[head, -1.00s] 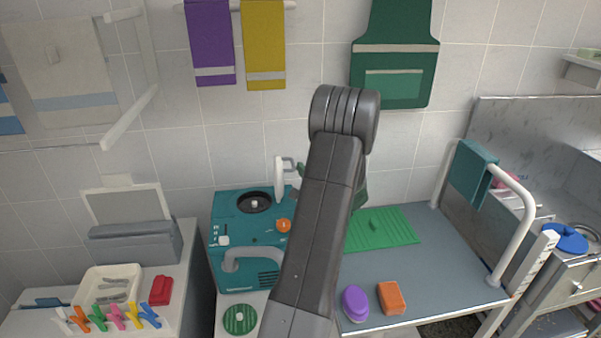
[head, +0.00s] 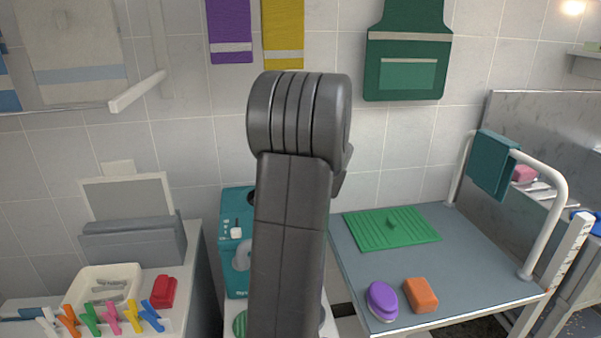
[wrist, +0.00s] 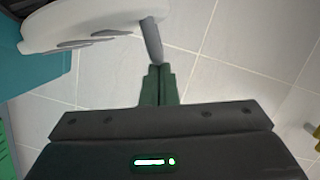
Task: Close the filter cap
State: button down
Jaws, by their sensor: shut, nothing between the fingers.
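The teal machine (head: 229,262) stands behind my arm in the head view, and most of it is hidden. Its round opening shows only as a dark sliver there. The cap is hidden by my arm in the head view. In the wrist view a white rounded part (wrist: 85,24), which looks like the cap seen edge-on, lies at the upper left. A grey peg (wrist: 152,42) sticks out from its end. My gripper (wrist: 159,68) is shut and empty, its fingertips just below the peg's tip. I cannot tell whether they touch. The gripper is hidden in the head view.
A grey table (head: 470,262) at the right holds a green mat (head: 375,231), a purple brush (head: 382,298) and an orange block (head: 421,294). A white rail (head: 553,195) borders it. Coloured clips and a tray (head: 84,285) sit at the left. The tiled wall is close behind.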

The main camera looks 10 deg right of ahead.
jog(key=a+n+b, duration=0.1)
jog(key=a+b, duration=0.1)
jog(key=a+f+n+b, duration=0.1)
jog(key=a+n+b, duration=0.1)
jog(key=b, duration=0.1)
jog(key=a+f+n+h+b, duration=0.1)
jog(key=a+b, duration=0.1)
jog(key=shift+a+g+b, duration=0.3)
jog(key=shift+g, duration=0.1)
jog(key=a+f+n+h+p, duration=0.1)
jog(key=a+f+n+h, duration=0.2)
jog(key=a+f+n, duration=0.2)
jog(key=shift+a+n+g, duration=0.3)
jog(key=shift+a+n, duration=0.15)
jog(key=shift+n, duration=0.55)
jog(key=shift+f, duration=0.15)
jog(key=s+d+r+p, duration=0.1)
jog(key=s+r+p, duration=0.3)
jog(key=s, duration=0.5)
notch_tip(320, 180, up, 2)
jog(key=shift+s+r, duration=0.25)
jog(key=shift+s, duration=0.05)
